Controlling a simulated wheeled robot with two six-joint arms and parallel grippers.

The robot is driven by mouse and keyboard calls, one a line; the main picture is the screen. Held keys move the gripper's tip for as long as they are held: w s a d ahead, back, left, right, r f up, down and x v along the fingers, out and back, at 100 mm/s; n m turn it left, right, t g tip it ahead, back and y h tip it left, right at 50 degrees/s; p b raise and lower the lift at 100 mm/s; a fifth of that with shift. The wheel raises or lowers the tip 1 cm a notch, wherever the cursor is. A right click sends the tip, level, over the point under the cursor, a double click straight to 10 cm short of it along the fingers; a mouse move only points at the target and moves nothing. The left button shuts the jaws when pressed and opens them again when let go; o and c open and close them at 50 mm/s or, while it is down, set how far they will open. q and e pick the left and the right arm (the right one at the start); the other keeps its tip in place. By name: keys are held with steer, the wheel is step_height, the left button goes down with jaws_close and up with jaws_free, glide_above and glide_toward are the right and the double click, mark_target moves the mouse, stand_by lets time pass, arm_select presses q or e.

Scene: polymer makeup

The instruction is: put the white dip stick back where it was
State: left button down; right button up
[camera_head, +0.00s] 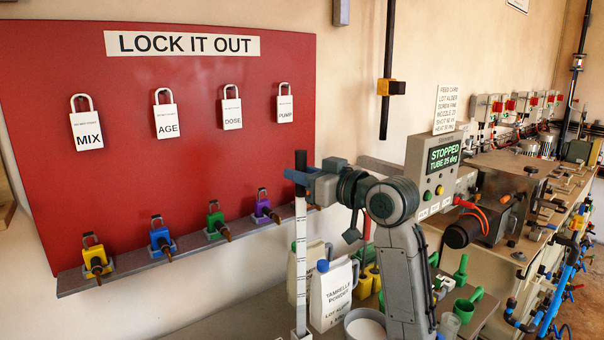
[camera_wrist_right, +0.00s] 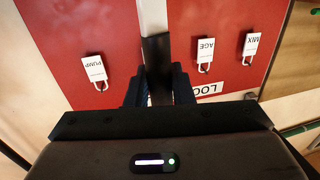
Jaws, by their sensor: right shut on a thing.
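The white dip stick (camera_head: 301,235) is a long, thin, upright rod with dark marks along it and a dark grip at its top. My right gripper (camera_head: 301,178) is shut on it near the top, in front of the red board. In the right wrist view the stick's white length (camera_wrist_right: 153,18) and black part (camera_wrist_right: 157,58) run between the fingers. Its lower end is near the bottom edge of the head view, and I cannot tell whether it rests on anything. My left gripper is not in view.
A red lockout board (camera_head: 200,180) carries white tags and coloured padlocks on a grey ledge (camera_head: 190,247). A machine with a display (camera_head: 444,154) is on the right.

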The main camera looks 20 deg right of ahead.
steer(key=o, duration=0.9)
steer(key=shift+f, duration=0.1)
steer(key=shift+s+d, duration=0.2)
steer(key=b+v, duration=0.4)
steer(key=v, duration=0.7)
steer(key=shift+s+d, duration=0.15)
steer(key=shift+s, duration=0.1)
